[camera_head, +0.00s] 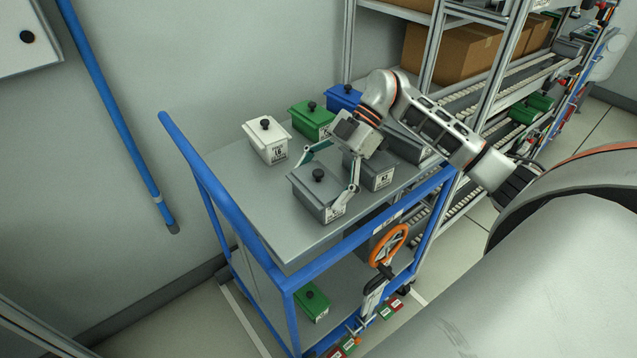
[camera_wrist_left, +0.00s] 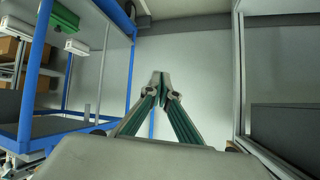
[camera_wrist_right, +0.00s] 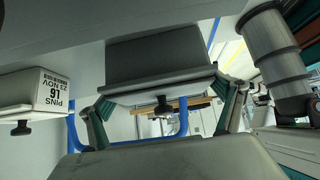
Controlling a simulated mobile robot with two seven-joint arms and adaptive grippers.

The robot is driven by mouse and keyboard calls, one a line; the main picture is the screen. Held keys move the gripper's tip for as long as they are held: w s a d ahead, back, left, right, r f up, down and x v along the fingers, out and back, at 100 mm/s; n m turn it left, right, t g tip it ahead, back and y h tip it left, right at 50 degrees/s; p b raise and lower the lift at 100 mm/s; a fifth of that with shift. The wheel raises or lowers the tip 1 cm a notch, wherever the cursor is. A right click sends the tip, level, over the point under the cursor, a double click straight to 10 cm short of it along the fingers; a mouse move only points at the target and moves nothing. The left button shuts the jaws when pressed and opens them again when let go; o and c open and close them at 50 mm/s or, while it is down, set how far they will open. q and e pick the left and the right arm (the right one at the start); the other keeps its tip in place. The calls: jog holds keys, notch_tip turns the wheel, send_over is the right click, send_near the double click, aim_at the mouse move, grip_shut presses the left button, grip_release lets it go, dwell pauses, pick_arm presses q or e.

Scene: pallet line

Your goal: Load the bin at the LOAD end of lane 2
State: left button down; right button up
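A grey lidded bin (camera_head: 318,192) with a black knob and white label stands near the front of the cart top (camera_head: 262,210). My right gripper (camera_head: 328,180) is open above it, with fingers on opposite sides of the lid; I see no clear grip. In the right wrist view the bin's lid (camera_wrist_right: 160,88) lies between the right fingers. A second dark grey bin (camera_head: 378,172) stands behind it, partly hidden by my right arm. Roller lanes (camera_head: 475,98) run along the rack at right; their numbers are unreadable. My left gripper (camera_wrist_left: 160,82) is shut and empty, facing a wall.
A white bin (camera_head: 266,141), a green bin (camera_head: 309,119) and a blue bin (camera_head: 343,98) line the cart's back. The cart's blue rail (camera_head: 215,190) edges the top. A green bin (camera_head: 311,302) is on its lower shelf. An orange handwheel (camera_head: 388,246) stands beside the cart.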

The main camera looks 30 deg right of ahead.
dwell(0.3)
jog(key=shift+f+b, duration=0.1)
jog(key=shift+b, duration=0.25)
jog(key=v, duration=0.6)
jog(key=shift+s+d, duration=0.25)
jog(key=shift+d, duration=0.1)
jog(key=shift+d+r, duration=0.5)
jog(key=shift+d, duration=0.05)
